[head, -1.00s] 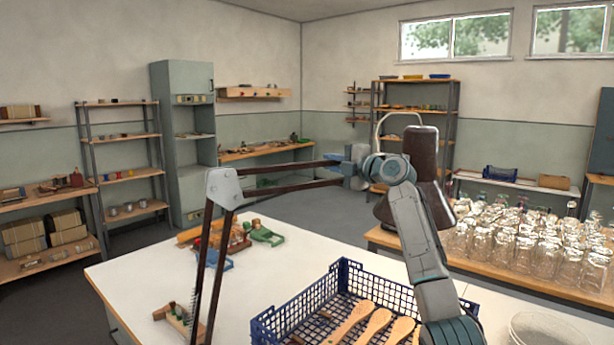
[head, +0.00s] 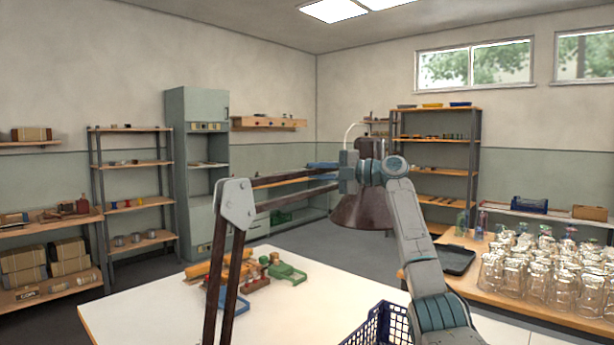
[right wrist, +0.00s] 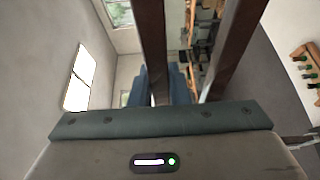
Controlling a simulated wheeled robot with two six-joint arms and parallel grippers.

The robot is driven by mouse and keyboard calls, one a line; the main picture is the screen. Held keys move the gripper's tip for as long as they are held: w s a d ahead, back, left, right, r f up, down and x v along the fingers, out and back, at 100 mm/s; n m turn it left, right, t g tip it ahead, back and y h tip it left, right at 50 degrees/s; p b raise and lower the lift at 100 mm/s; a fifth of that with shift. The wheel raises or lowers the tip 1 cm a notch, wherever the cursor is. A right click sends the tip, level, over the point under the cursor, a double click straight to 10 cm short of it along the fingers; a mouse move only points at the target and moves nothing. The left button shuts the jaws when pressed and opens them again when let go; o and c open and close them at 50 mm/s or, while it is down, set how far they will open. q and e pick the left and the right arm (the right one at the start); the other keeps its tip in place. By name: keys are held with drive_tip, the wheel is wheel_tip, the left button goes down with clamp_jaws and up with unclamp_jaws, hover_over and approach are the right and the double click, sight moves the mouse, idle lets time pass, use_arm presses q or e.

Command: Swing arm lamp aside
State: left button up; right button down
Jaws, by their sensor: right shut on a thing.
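The arm lamp stands at the front left of the white table. Its two dark posts rise to a grey elbow bracket (head: 236,201), and dark parallel bars (head: 290,182) run right from there to the brown bell-shaped shade (head: 362,212). The shade hangs mouth down, partly behind my right gripper (head: 346,172). My right gripper is shut on the lamp arm near the shade end. In the right wrist view, dark bars (right wrist: 153,40) pass between the blue-grey fingers (right wrist: 165,86); the exact contact is hidden. My left gripper is out of view.
A blue crate (head: 385,325) sits below my right arm. Wooden and green fixtures (head: 255,270) lie on the white table (head: 300,325) behind the lamp. Several glass jars (head: 540,265) and a black tray (head: 455,259) stand on the right bench. The table's middle is clear.

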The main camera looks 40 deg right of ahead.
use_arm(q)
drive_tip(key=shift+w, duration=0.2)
use_arm(e)
drive_tip(key=shift+w, duration=0.15)
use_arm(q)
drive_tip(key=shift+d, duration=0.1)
use_arm(e)
drive_tip(key=shift+a, duration=0.1)
drive_tip(key=c, duration=1.4)
unclamp_jaws()
drive_tip(key=shift+s+d+f, duration=0.1)
drive_tip(key=shift+s+d, duration=0.15)
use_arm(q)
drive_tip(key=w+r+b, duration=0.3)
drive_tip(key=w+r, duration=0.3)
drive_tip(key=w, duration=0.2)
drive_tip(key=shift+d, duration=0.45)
use_arm(e)
drive_tip(key=shift+v, duration=5.05)
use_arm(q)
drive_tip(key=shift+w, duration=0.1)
